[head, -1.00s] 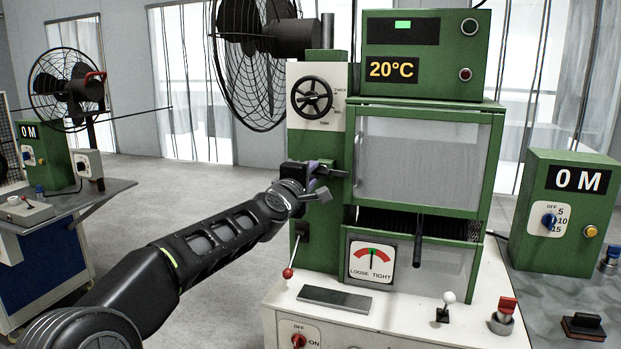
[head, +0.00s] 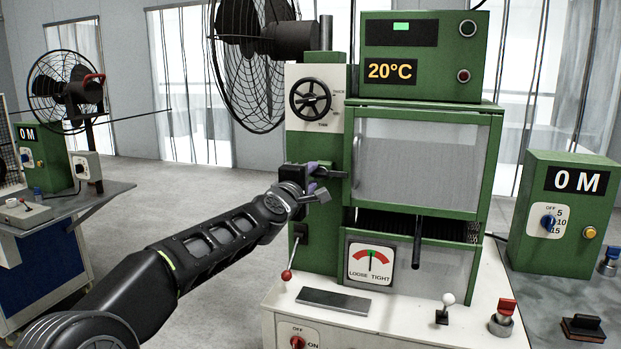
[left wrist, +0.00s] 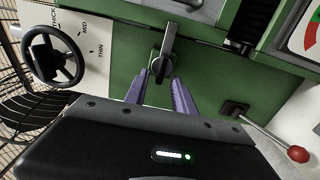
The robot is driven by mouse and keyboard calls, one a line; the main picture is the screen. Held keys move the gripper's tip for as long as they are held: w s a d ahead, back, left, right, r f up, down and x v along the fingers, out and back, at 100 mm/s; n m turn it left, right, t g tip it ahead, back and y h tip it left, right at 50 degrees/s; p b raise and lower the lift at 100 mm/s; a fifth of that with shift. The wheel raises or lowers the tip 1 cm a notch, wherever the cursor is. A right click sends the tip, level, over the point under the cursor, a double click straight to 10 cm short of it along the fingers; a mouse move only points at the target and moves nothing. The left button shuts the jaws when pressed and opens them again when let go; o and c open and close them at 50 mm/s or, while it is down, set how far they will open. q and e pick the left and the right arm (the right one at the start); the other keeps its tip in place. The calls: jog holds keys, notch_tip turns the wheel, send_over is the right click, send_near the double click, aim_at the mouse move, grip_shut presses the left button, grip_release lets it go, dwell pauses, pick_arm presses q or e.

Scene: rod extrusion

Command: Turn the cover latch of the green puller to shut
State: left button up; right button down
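The green puller (head: 325,240) stands in the middle of the head view, with its cover (head: 415,165) down over the front window. The cover latch (head: 336,174) is a small dark lever on the green column left of the cover. It lies about level and points right, toward the cover's edge. In the left wrist view the latch (left wrist: 169,42) shows its lever pointing up from a round pivot. My left gripper (head: 317,180) is at the latch. Its purple fingers (left wrist: 160,80) stand apart on both sides of the pivot end; whether they touch it is unclear. My right gripper is out of view.
A black handwheel (head: 310,99) sits above the latch. A red-ended lever (head: 288,273) sticks out below my gripper; it also shows in the left wrist view (left wrist: 298,154). A large caged fan (head: 245,75) stands behind left. A green control box (head: 565,215) stands right.

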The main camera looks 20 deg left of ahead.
pick_arm(q)
jog(key=s+b, duration=0.2)
jog(key=s, duration=0.5)
jog(key=shift+s+a, duration=0.2)
jog(key=shift+s, duration=0.1)
